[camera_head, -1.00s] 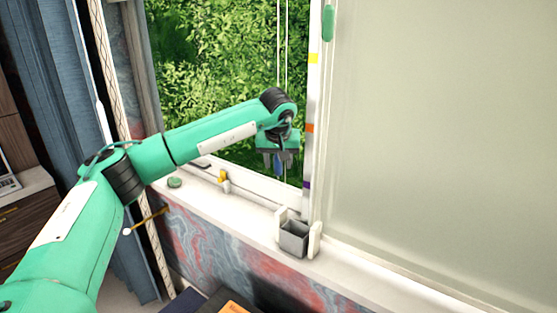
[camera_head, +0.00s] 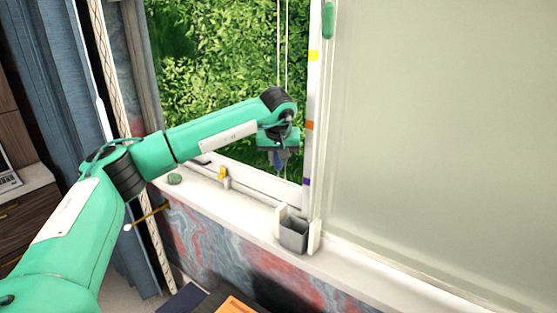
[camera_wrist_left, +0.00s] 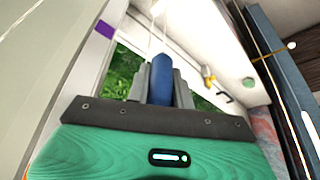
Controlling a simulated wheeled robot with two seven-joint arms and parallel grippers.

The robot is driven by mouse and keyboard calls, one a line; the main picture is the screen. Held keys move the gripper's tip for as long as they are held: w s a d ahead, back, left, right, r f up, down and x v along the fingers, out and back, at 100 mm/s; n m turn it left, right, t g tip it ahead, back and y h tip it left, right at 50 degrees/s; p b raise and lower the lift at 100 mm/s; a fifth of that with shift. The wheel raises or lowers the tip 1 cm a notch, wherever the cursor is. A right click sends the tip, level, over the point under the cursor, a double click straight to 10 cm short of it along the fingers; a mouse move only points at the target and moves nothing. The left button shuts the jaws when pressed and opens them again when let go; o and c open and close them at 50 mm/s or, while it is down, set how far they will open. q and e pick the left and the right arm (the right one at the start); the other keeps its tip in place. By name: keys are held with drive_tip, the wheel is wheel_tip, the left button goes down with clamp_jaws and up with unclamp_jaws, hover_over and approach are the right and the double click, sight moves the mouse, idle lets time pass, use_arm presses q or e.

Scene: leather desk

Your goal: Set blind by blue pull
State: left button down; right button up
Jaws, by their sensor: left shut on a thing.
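The blue pull (camera_wrist_left: 160,80) hangs on a thin white cord and sits between the two grey fingers of my left gripper (camera_wrist_left: 161,84), which is shut on it. In the head view my left gripper (camera_head: 279,160) points down in front of the window, just left of the post with colour marks. The pull shows there only as a small blue patch, mostly hidden by the fingers. Two white cords (camera_head: 282,40) run up from the gripper. The post carries yellow (camera_head: 313,55), orange (camera_head: 310,125) and purple (camera_head: 306,182) marks. My right gripper is not in view.
A pale frosted panel (camera_head: 440,150) fills the right side. On the white sill (camera_head: 255,205) are a grey open box (camera_head: 293,234), a yellow-handled fitting (camera_head: 222,174) and a green round thing (camera_head: 174,179). A blue curtain (camera_head: 50,90) hangs at the left.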

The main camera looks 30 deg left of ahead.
use_arm(q)
wheel_tip(320, 180, up, 27)
drive_tip(key=p, duration=1.3)
drive_tip(key=c, duration=1.2)
unclamp_jaws()
drive_tip(key=shift+f, duration=0.1)
drive_tip(key=shift+c, duration=0.2)
drive_tip(key=b+v, duration=0.4)
drive_tip(key=v, duration=1)
drive_tip(key=shift+a+f, duration=0.1)
